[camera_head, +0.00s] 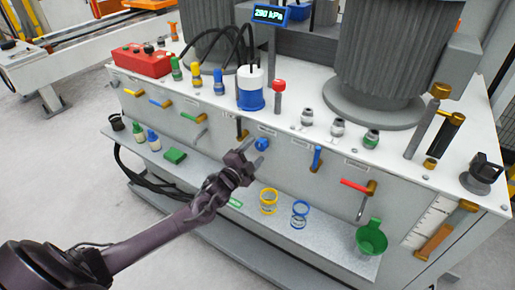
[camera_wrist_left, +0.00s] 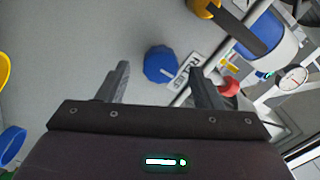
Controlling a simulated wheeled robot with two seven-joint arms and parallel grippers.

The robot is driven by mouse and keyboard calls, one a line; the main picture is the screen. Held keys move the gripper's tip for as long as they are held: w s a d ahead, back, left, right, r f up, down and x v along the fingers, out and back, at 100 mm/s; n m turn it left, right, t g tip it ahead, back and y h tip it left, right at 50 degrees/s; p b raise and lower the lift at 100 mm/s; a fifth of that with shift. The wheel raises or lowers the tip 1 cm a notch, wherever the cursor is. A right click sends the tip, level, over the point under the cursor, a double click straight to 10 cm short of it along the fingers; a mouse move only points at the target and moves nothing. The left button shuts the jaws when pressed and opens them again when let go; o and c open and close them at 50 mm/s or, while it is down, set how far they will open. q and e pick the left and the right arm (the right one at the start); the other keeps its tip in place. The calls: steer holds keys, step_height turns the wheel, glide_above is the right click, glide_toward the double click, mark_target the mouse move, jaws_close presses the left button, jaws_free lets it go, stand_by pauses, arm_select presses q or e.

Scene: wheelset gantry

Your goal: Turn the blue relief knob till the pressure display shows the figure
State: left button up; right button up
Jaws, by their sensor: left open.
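The blue relief knob (camera_head: 262,144) sits on the front panel of the grey cabinet. In the left wrist view the knob (camera_wrist_left: 161,65) is faceted and lies ahead of and between my fingers, beside a white RELIEF label (camera_wrist_left: 187,73). My left gripper (camera_head: 250,153) is open and empty, just in front of and slightly below the knob, and looks apart from it. In the left wrist view the gripper (camera_wrist_left: 160,85) has one finger on each side. The pressure display (camera_head: 269,14) above the cabinet top reads what looks like 290 kPa. My right gripper is not in view.
Coloured valve levers line the panel, including a blue one (camera_head: 317,158) and a red one (camera_head: 356,187). A red-topped stem (camera_head: 279,94) stands above.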

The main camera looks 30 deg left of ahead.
arm_select(q)
steer(key=s, duration=0.5)
steer(key=shift+a, duration=0.2)
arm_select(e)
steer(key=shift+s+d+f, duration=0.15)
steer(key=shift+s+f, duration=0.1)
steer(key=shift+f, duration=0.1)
